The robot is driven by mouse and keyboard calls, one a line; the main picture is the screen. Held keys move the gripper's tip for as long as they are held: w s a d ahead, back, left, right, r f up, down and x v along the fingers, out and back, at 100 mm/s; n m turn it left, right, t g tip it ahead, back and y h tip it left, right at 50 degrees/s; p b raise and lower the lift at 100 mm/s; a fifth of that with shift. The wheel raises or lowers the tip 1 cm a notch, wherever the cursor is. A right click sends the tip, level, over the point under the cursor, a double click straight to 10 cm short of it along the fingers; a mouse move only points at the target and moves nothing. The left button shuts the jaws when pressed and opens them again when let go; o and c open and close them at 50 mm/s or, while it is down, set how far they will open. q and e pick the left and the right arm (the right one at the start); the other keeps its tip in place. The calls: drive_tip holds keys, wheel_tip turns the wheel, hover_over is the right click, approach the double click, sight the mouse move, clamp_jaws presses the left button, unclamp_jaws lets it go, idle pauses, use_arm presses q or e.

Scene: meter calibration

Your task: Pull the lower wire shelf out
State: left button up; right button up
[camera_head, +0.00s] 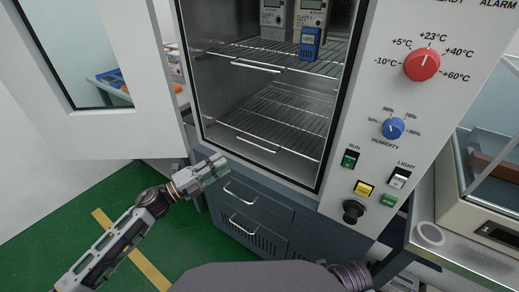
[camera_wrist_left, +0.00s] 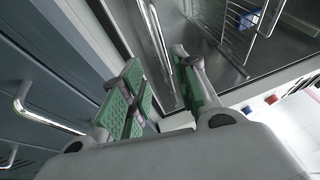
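The lower wire shelf (camera_head: 287,112) sits level inside the open chamber, with a pale handle bar (camera_head: 249,138) along its front edge. My left gripper (camera_head: 222,166) is outside the chamber, below and left of that handle, near the chamber's lower front edge. In the left wrist view its two green-padded fingers (camera_wrist_left: 157,66) are spread apart with no object clamped between them. A pale metal bar (camera_wrist_left: 158,42) runs just beyond the fingertips; I cannot tell whether it touches them. My right gripper is not in view.
The upper wire shelf (camera_head: 270,57) carries grey meters (camera_head: 276,18) and a blue meter (camera_head: 310,43). The chamber door (camera_head: 118,130) stands open at the left. Drawers with handles (camera_head: 240,192) lie below the chamber. The control panel (camera_head: 385,90) is at the right.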

use_arm(q)
drive_tip(key=shift+s+d+r+m, duration=0.2)
drive_tip(key=shift+d+r+m, duration=0.05)
drive_tip(key=shift+d+m, duration=0.05)
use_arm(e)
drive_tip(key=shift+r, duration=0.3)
use_arm(q)
drive_tip(key=shift+w+d, duration=0.1)
drive_tip(key=shift+d, duration=0.05)
drive_tip(key=b, duration=0.1)
approach(256, 145)
drive_tip(key=shift+w+x, duration=0.15)
drive_tip(key=shift+x, duration=0.9)
drive_tip(key=shift+w+x, duration=0.15)
drive_tip(key=shift+x, duration=0.85)
drive_tip(key=shift+b+x, duration=0.3)
drive_tip(key=shift+x, duration=2.55)
drive_tip(key=shift+f, duration=0.2)
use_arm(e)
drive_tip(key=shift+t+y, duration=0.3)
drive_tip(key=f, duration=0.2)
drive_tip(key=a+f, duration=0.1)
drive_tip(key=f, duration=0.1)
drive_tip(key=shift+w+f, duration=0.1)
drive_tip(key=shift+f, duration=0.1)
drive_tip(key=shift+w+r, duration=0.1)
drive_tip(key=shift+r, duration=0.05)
